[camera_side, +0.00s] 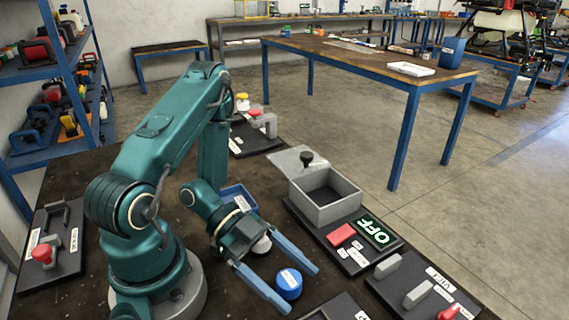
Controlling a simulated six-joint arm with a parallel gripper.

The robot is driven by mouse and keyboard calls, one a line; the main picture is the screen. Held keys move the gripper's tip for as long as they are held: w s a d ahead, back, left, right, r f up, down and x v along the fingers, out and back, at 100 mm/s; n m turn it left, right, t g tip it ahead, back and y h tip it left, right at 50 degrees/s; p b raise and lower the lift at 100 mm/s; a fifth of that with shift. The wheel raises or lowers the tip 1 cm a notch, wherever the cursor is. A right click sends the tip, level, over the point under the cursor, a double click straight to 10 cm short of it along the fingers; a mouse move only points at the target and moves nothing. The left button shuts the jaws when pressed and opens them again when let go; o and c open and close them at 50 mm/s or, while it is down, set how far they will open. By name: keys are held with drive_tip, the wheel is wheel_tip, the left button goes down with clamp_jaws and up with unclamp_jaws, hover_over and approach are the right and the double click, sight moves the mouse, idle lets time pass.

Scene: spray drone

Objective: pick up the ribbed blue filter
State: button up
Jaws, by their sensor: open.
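The blue filter (288,284) is a short blue cylinder with a pale label on its top, standing upright on the dark table. My gripper (303,291) is open, with two long blue fingers. The filter shows between the two fingers, near their tips. I cannot tell from this view whether either finger touches it, or how high the fingers are above the table. The ribs are too small to make out.
A grey box (325,205) with a raised lid stands right of my gripper, beside a green OFF sign (378,232) and a red block (341,235). Switch panels sit front right.

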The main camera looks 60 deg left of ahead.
clamp_jaws()
drive_tip(key=shift+r, duration=0.15)
